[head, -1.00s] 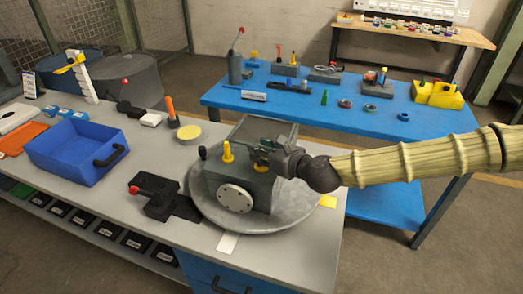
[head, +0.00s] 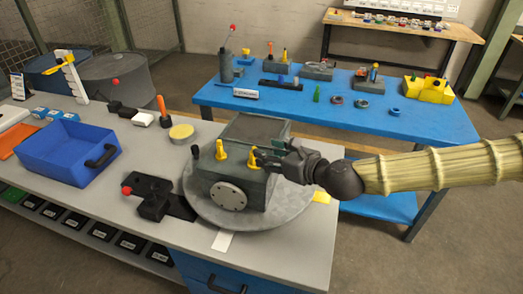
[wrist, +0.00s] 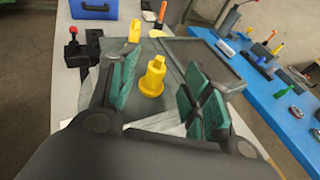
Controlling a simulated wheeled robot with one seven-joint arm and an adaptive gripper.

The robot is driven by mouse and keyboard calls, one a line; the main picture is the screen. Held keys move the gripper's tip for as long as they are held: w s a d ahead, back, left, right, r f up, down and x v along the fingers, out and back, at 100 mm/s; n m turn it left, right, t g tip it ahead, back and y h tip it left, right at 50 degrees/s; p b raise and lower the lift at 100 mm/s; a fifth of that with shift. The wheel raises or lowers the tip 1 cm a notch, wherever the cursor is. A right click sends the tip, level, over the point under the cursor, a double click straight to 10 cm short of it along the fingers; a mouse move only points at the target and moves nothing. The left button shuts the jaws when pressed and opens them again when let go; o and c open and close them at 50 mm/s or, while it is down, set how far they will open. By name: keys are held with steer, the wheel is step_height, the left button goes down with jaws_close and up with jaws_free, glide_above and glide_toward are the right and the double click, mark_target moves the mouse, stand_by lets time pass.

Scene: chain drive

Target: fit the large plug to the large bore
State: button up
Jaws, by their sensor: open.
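A yellow plug (head: 252,158) stands upright on top of the grey housing (head: 257,133), near its right front corner. In the wrist view this plug (wrist: 152,78) is between my fingers, with visible space on both sides. A second yellow plug (head: 221,150) stands upright to its left on the housing; it also shows further off in the wrist view (wrist: 134,32). My gripper (head: 264,158) is open at the right-hand plug, coming from the right. The large bore is not visible; I cannot tell how deep either plug sits.
The housing rests on a round grey plate (head: 203,205). A black fixture with a red knob (head: 153,194) lies to its left, and a blue bin (head: 68,152) further left. A blue table (head: 425,122) with several parts stands behind.

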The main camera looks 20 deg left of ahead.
steer(key=shift+v, duration=2.5)
